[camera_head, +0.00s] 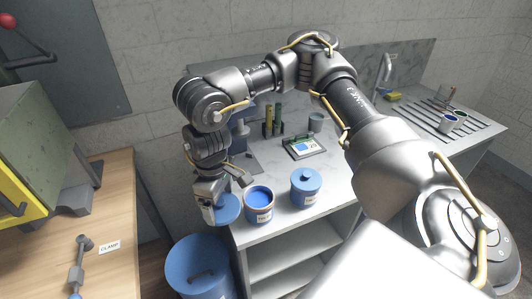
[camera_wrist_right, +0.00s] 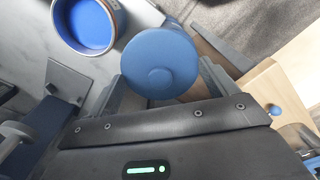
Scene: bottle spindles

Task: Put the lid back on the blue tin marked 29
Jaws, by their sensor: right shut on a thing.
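An open tin (camera_head: 258,204) with a blue inside and a pale label stands upright near the counter's front edge. Its label is too small to read. It also shows at the top left of the right wrist view (camera_wrist_right: 88,24). My right gripper (camera_head: 226,190) is shut on a round blue lid (camera_head: 228,210), just left of the open tin in the head view. In the right wrist view the lid (camera_wrist_right: 160,55) lies between the fingers, its knob facing the camera, apart from the tin's rim. My left gripper is not in view.
A lidded blue tin (camera_head: 305,188) stands right of the open tin. Behind are a small panel (camera_head: 304,147) showing 29 and a rack of tubes (camera_head: 272,121). A big blue drum (camera_head: 198,264) stands below the lid. A wooden bench (camera_head: 120,200) is at left.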

